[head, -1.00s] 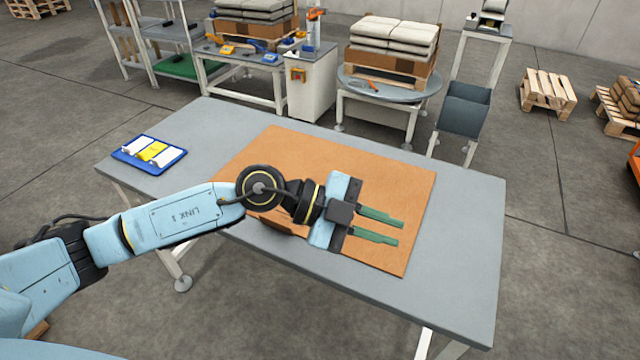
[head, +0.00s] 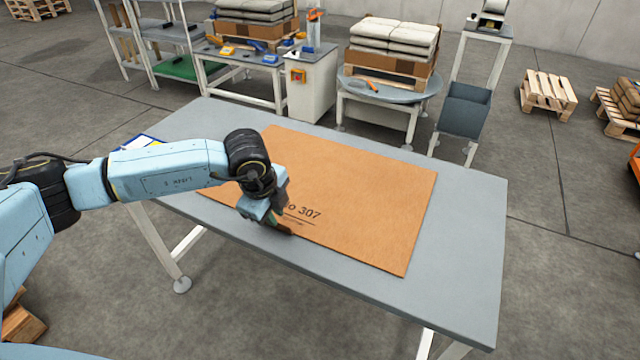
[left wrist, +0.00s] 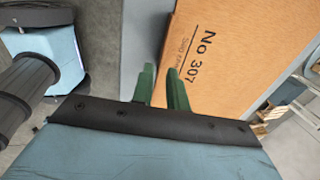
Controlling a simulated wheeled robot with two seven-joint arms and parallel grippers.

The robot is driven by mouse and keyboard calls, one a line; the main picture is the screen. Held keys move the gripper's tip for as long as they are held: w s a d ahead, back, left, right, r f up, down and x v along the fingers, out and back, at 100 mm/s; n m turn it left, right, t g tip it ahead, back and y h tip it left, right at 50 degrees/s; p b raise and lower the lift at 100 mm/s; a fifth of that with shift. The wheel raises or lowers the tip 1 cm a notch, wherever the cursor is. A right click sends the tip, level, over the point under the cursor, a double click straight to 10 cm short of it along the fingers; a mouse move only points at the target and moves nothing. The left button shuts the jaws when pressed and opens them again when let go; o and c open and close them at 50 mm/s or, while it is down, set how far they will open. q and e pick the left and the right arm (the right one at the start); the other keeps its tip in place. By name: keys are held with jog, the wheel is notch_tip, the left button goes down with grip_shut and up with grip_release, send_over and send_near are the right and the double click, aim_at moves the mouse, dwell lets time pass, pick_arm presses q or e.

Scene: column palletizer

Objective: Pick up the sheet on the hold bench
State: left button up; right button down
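The sheet is a large flat brown board (head: 350,190) on the grey hold bench (head: 465,235), with "No 307" print near its near edge. It also shows in the left wrist view (left wrist: 240,45), print side toward the camera. My left gripper (head: 280,226) is at the sheet's near edge, left of the print, and its arm hides the sheet's left part. In the left wrist view the two green fingers (left wrist: 161,68) stand apart with a gap, one over grey and one over the sheet's edge. Whether they touch it is unclear. My right gripper is out of view.
A blue tray (head: 140,142) lies at the bench's left end, mostly hidden by my arm. Behind the bench stand a tool table (head: 243,62), a round table (head: 395,92) with stacked sacks, and a grey bin (head: 465,108). The bench's right end is bare.

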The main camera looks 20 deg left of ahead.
aim_at(280, 224)
pick_arm(q)
jog(key=x, duration=0.6)
jog(key=shift+w+b, duration=0.1)
jog(key=shift+b, duration=0.25)
jog(key=shift+r, duration=0.1)
grip_shut()
